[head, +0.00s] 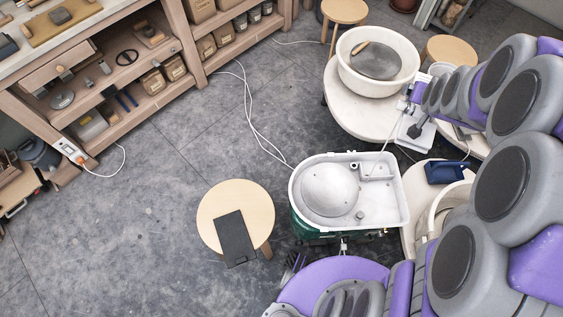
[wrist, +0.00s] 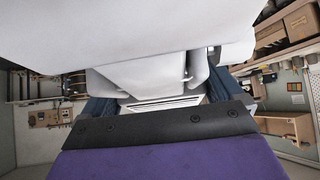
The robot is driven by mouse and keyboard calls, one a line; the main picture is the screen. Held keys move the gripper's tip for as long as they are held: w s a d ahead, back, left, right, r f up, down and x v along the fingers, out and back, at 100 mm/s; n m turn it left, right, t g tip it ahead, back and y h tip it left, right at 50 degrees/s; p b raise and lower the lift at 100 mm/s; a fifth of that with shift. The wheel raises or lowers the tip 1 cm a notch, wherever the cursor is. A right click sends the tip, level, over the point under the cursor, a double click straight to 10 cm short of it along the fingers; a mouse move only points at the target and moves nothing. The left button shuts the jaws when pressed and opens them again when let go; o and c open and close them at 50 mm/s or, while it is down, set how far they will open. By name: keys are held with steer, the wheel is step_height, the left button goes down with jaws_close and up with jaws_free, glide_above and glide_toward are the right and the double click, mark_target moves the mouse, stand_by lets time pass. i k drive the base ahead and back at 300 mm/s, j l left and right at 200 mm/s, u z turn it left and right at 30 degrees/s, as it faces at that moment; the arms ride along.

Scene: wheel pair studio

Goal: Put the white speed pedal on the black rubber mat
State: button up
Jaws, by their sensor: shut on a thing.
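The white speed pedal (head: 421,139), with a dark foot plate on top, is at the right edge of the round white table in the head view. My gripper (head: 412,101) reaches it from above. In the wrist view a large white body, the pedal (wrist: 135,74), fills the top and middle, between the dark blue fingers of my gripper (wrist: 160,92). My gripper is shut on it. I cannot tell whether the pedal is clear of its support. The black rubber mat (head: 234,239) lies bare on a round wooden stool (head: 213,205), overhanging its front edge.
A pottery wheel (head: 384,206) with a white splash tray and green base stands between the pedal and the stool. The round white table (head: 345,108) holds a white basin (head: 352,78). A blue item (head: 445,172) sits nearby. Wooden shelves (head: 180,50) line the left; the floor there is open.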

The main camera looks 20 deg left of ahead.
mark_target(233, 235)
steer(key=k+u, duration=0.2)
steer(key=u, duration=2.1)
